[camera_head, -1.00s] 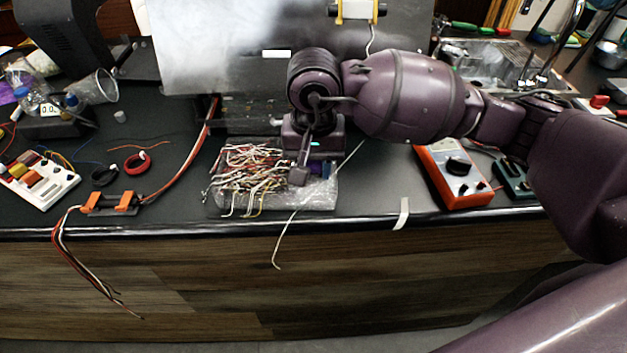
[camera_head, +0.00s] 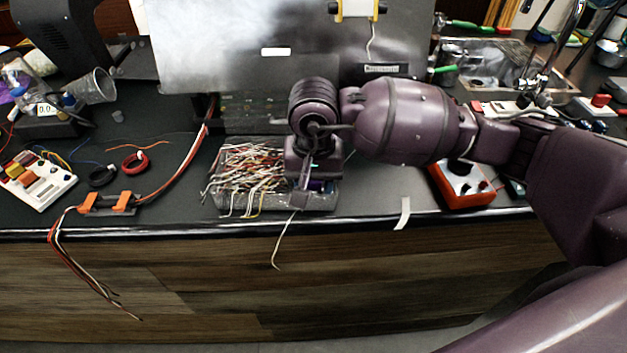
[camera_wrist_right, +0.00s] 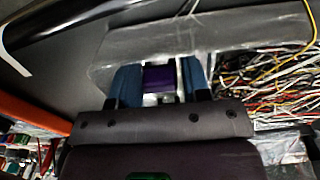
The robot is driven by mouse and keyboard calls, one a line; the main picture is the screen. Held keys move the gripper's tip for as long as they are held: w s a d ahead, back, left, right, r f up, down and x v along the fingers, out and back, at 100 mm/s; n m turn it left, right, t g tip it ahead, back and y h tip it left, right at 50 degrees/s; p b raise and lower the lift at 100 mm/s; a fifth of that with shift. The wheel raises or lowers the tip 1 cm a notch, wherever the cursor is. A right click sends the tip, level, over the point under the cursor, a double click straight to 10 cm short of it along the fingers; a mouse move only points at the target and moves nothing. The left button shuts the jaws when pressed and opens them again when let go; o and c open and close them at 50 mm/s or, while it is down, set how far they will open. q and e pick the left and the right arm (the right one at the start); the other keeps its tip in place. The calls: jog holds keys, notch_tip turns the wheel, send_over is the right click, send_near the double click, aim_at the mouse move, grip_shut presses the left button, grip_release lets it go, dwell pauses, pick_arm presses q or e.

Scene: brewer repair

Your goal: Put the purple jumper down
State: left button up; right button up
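The purple jumper (camera_wrist_right: 159,80) is a small purple block between the two blue fingertips of my right gripper (camera_wrist_right: 160,88) in the right wrist view. The fingers stand close on both sides of it, with a thin pale strip at its right side. In the head view my right gripper (camera_head: 308,190) points down at the right end of the clear plastic tray (camera_head: 325,206), partly hiding the jumper. Whether the jumper touches the tray I cannot tell. My left gripper is not in view.
Many tangled wires (camera_head: 250,170) fill the tray left of my gripper. A white wire (camera_head: 280,245) hangs over the bench edge. An orange multimeter (camera_head: 465,190) stands to the right, and a metal panel (camera_head: 230,60) rises behind. Bare bench lies between tray and meter.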

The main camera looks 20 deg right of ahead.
jog(key=shift+r, duration=0.4)
notch_tip(320, 180, up, 12)
jog(key=shift+f+p, duration=0.2)
jog(key=shift+p, duration=0.2)
jog(key=shift+s, duration=0.1)
dwell(0.3)
